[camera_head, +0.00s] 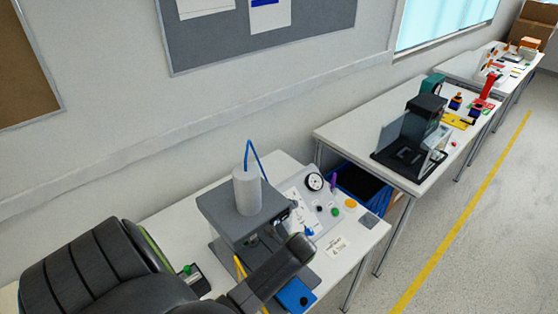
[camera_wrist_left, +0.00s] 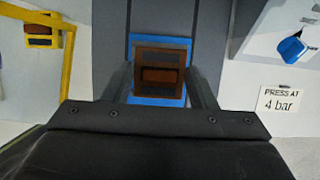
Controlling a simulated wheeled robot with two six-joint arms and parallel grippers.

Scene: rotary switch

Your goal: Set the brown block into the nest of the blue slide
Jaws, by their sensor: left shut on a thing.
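A brown block (camera_wrist_left: 160,58) with dark bands shows in the left wrist view. My left gripper (camera_wrist_left: 160,84) is shut on it, one finger on each side. The blue slide (camera_wrist_left: 158,100) shows as a blue border above and below the block, so the block is over it. I cannot tell whether the block is seated in the nest or held just above it. In the head view, the slide's blue front (camera_head: 297,296) shows beside my left arm, which hides the block and fingertips. My right gripper is not in view.
The grey press (camera_head: 235,213) with its pale cylinder (camera_head: 246,190) stands just behind. A yellow frame (camera_wrist_left: 67,55) with another brown piece (camera_wrist_left: 41,33) lies to the left in the wrist view. The control panel (camera_head: 318,203) and "PRESS AT 4 bar" sign (camera_wrist_left: 281,101) are to the right.

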